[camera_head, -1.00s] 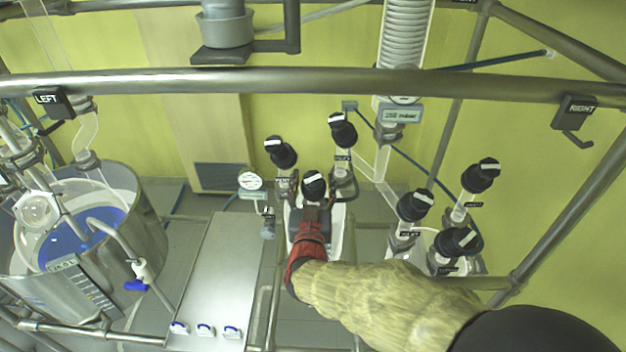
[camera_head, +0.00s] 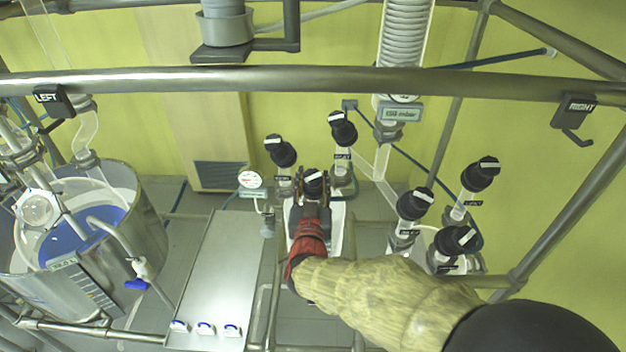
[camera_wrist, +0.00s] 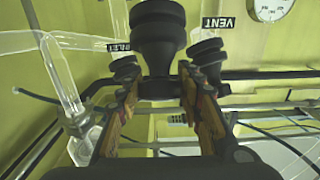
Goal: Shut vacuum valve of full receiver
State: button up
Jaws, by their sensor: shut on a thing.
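A black valve knob (camera_head: 314,182) with a white mark sits at the front of the left valve group. My gripper (camera_head: 313,194) has its fingers around this knob, one on each side, and is shut on it. In the wrist view the black knob (camera_wrist: 158,40) stands between the two fingers (camera_wrist: 158,95). The label of this valve is hidden. Behind it are the knob of the VENT valve (camera_head: 279,150) on the left and another black knob (camera_head: 342,130) on the right. The receiver below is mostly hidden by my arm, so its level cannot be told.
A second valve group with several black knobs (camera_head: 415,204) stands to the right. A small round gauge (camera_head: 250,180) is close on the left. A metal rail (camera_head: 300,80) crosses above, with LEFT (camera_head: 53,99) and RIGHT (camera_head: 577,111) signs. A steel vessel (camera_head: 150,225) stands at the left.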

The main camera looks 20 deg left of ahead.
jog(key=shift+c, duration=0.9)
jog(key=shift+m+h, duration=0.3)
jog(key=shift+a+m+h+b, duration=0.15)
jog(key=shift+m+h+b, duration=0.15)
jog(key=shift+m+h, duration=2.7)
jog(key=o, duration=1.2)
